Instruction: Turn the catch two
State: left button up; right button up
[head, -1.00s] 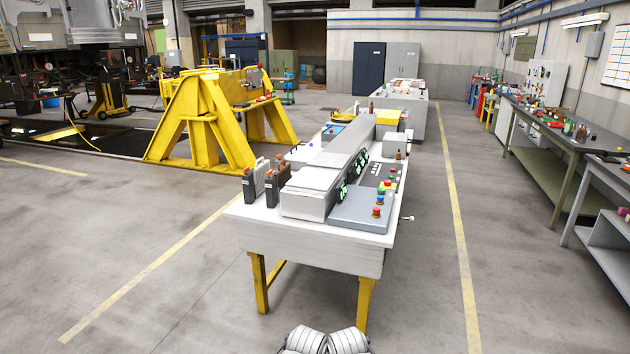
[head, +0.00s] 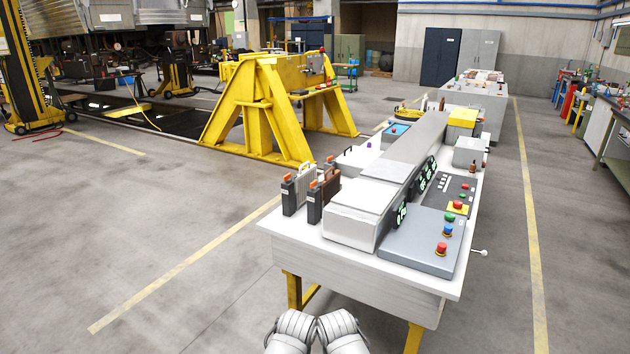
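No part that I can tell as catch two shows in the head view. A small lever with a pale knob (head: 480,252) sticks out from the right edge of the white table (head: 345,268). A large yellow stand (head: 262,112) is beyond the table to the left, with a small grey box with a red top (head: 316,63) on its upper beam. Details on the stand are too small to tell. Only two pale ribbed parts of my own arms show at the bottom edge. Neither of my grippers is in view.
The table carries a long grey console (head: 400,165), a grey panel with coloured buttons (head: 420,240) and two dark handheld units (head: 322,195). A railcar (head: 75,20) and yellow lifting jacks (head: 25,75) are at the back left. The floor left of the table is clear.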

aim_at(314, 185)
jog(key=i+z, duration=0.15)
jog(key=i, duration=0.65)
jog(key=i+j+z, duration=0.15)
jog(key=i, duration=0.65)
